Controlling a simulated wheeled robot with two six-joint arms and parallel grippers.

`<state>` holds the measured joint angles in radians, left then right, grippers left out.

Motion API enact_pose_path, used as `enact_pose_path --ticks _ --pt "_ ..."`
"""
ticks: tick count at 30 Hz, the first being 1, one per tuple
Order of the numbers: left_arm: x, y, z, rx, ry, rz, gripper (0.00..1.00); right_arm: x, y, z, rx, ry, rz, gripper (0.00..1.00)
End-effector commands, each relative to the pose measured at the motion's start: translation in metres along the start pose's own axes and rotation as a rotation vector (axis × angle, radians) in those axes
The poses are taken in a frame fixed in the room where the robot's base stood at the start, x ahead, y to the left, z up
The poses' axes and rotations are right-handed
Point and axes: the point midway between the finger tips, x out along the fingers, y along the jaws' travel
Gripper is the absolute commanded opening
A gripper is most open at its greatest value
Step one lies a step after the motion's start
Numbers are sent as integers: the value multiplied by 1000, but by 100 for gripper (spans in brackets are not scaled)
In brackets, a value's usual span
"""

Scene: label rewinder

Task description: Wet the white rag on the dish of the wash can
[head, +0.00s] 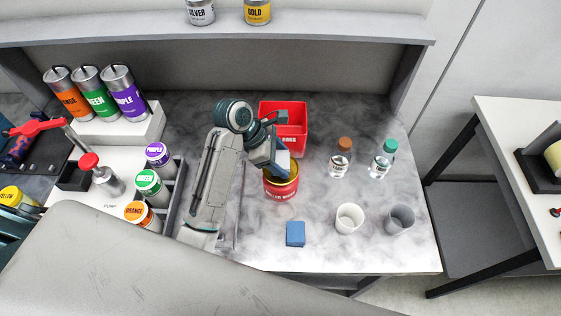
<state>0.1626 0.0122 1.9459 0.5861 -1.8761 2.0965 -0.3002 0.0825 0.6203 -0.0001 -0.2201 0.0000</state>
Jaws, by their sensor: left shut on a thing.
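The wash can (281,193) is red with a yellow rim and stands on the marble-look tabletop, right of my left arm. My left gripper (280,165) points down at the can's top and is shut on the white rag (284,159). Only a small pale part of the rag shows, at the can's mouth. The gripper and rag hide much of the can's dish, so I cannot tell whether the rag touches it. My right gripper is not in view.
A red bin (297,117) stands just behind the can. A blue block (295,234) lies in front. Two capped bottles (340,160) and two cups (349,218) stand right. Labelled ink cans (149,183) sit in a rack on the left.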

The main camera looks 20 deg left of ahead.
Motion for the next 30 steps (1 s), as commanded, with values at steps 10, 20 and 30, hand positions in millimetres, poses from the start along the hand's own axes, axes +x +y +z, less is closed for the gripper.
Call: enact_pose_path --ticks 10,20,30 --pt "-24 1 16 0 0 2 43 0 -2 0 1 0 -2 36" --pt "-36 0 23 0 0 0 43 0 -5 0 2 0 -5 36" --pt "-36 0 23 0 0 0 43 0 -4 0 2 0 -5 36"
